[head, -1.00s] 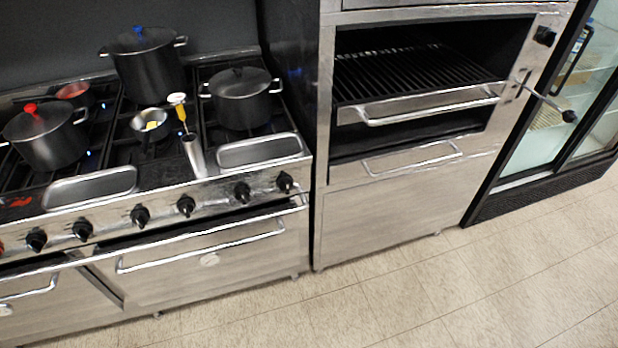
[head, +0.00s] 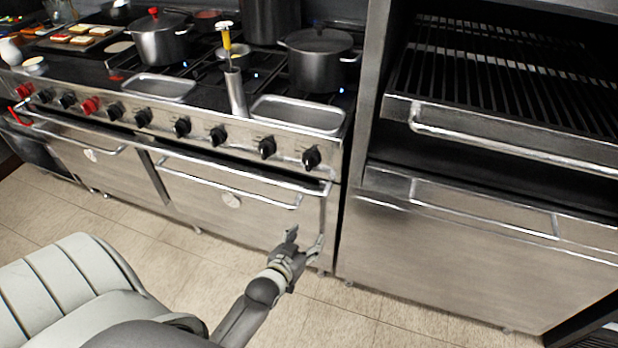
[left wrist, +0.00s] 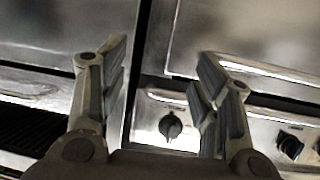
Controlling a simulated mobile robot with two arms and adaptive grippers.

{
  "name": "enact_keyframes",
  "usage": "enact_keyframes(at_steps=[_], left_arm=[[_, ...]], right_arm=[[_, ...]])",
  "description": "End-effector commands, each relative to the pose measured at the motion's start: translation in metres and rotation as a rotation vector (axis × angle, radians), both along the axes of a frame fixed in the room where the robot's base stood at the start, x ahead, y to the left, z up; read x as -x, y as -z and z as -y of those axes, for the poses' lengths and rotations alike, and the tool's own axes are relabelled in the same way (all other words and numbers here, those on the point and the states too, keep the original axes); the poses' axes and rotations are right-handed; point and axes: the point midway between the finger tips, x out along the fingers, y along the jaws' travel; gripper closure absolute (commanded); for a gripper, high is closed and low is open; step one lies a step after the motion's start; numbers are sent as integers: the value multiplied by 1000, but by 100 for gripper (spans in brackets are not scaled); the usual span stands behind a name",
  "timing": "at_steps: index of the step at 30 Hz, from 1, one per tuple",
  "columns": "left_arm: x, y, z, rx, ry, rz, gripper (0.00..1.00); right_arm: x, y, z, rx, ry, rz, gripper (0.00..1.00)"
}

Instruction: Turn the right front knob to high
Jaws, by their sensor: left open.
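The stove's front panel carries a row of knobs. The rightmost black knob (head: 311,158) sits near the panel's right end, and another black knob (head: 267,147) is to its left. My left gripper (head: 305,238) is open and empty, in front of the oven front and lower in the picture than the rightmost knob. In the left wrist view, which looks upside down, that rightmost knob (left wrist: 170,126) shows between the open fingers (left wrist: 165,85), apart from them. A neighbouring knob (left wrist: 291,145) is at the right. My right gripper is out of view.
A long rail handle (head: 245,176) runs below the knobs. A tray (head: 297,114), a metal cup (head: 236,92) and a lidded pot (head: 319,58) stand above them. A grill oven (head: 480,200) stands close on the right.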

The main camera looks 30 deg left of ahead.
Motion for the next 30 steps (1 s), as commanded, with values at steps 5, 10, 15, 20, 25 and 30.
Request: enact_keyframes(at_steps=[5, 10, 15, 20, 25, 30], left_arm=[[-20, -88, -32, -38, -62, 240, 42], [-19, -136, -45, -60, -88, 349, 42], [-27, -149, -50, -65, -94, 374, 42], [-50, -150, -55, -66, -92, 375, 42], [-80, -149, -62, -66, -92, 373, 42], [-105, -148, -68, -64, -92, 372, 42]], right_arm=[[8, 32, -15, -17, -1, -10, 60], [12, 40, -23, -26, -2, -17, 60], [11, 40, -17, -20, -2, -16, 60], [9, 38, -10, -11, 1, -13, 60], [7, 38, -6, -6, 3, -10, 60], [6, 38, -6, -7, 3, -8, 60]])
